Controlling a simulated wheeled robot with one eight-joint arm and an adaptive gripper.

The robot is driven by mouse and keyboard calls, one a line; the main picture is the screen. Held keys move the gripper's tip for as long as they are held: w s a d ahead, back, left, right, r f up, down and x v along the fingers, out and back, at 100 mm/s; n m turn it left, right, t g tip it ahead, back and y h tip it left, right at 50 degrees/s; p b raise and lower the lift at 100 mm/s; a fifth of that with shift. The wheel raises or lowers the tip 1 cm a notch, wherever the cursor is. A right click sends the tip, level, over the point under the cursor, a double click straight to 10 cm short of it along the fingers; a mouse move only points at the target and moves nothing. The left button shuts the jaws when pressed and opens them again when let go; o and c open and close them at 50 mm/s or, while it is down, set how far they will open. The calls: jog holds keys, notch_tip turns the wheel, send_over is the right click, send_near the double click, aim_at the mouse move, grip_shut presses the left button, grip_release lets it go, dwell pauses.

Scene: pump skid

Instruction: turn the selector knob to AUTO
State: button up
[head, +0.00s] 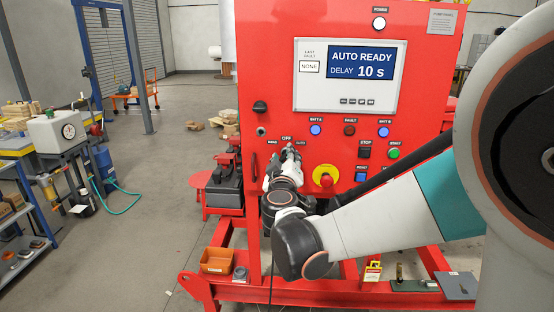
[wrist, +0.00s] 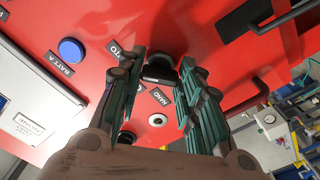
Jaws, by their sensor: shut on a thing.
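The selector knob (wrist: 160,69) is black and sits on the red panel (wrist: 215,65), between my fingertips in the wrist view. My gripper (wrist: 164,73) is shut on it, with one dark green finger on each side. The HAND label and part of the AUTO label show beside the fingers; the OFF label is mostly covered. I cannot tell which label the knob points at. In the head view my gripper (head: 287,158) is against the panel below the HAND, OFF and AUTO labels and hides the knob.
The display (head: 350,75) reads AUTO READY, DELAY 10 s. A red emergency button (head: 326,181) on a yellow disc is close right of my gripper. Another black knob (head: 260,107) is up and left. An orange bin (head: 217,260) sits low on the red frame.

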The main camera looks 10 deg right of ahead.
jog(key=o, duration=1.1)
jog(key=shift+c, duration=0.2)
jog(key=v, duration=0.7)
jog(key=shift+s, duration=0.3)
